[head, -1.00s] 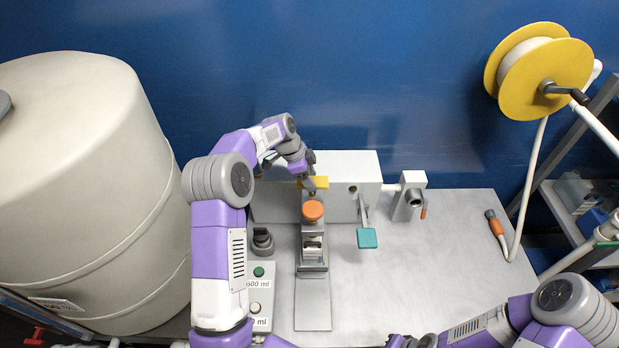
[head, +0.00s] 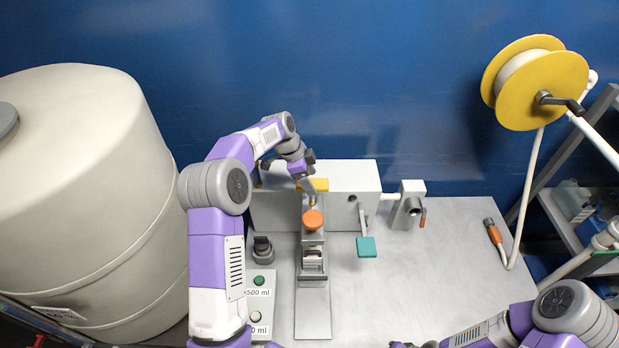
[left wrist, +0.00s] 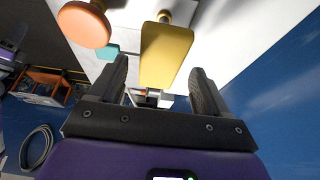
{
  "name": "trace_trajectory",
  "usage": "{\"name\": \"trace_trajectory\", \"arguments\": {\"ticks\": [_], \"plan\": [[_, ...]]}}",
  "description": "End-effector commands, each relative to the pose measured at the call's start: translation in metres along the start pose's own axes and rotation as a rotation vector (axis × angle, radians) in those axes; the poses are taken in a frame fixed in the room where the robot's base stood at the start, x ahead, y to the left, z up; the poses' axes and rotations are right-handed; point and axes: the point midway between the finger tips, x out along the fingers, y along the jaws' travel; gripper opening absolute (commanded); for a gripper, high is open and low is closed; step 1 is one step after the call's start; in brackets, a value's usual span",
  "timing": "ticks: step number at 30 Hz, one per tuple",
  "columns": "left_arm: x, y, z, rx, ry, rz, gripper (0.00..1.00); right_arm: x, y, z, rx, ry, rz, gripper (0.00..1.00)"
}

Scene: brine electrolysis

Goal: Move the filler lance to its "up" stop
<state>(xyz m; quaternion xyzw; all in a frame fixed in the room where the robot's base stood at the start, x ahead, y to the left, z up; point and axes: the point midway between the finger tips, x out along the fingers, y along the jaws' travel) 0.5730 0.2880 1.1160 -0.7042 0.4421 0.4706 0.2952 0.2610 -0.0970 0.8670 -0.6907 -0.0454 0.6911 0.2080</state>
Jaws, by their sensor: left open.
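The filler machine has a yellow handle (head: 319,184) on the front of its white housing (head: 345,176), apparently the lance's grip. An orange round knob (head: 313,220) sits just below it. My left gripper (head: 308,182) is open at the yellow handle. In the left wrist view the yellow handle (left wrist: 166,52) lies between my two open fingers (left wrist: 159,72), with gaps on both sides; contact does not show. The orange knob (left wrist: 84,24) is left of the fingers there. The lance itself is mostly hidden. My right gripper (head: 402,345) is barely in view at the bottom edge.
A teal paddle (head: 366,247) hangs right of the filler. A button panel (head: 259,305) lies at its left. A large beige tank (head: 85,200) stands at far left. A yellow hose reel (head: 535,85) is upper right.

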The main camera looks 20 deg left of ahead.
Motion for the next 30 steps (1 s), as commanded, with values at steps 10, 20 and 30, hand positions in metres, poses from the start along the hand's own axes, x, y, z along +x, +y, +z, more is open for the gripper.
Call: {"name": "trace_trajectory", "arguments": {"ticks": [10,20,30], "plan": [[-0.054,-0.001,0.0,0.0,0.001,-0.006,0.77,0.002,0.001,0.0,0.0,0.0,0.0,0.0],[-0.075,-0.001,0.0,0.0,0.0,-0.003,0.77,0.002,0.001,0.0,0.0,0.0,0.0,0.0],[-0.074,-0.001,0.0,0.0,0.001,-0.002,0.77,0.002,0.001,0.0,0.0,0.0,0.0,0.0]]}}
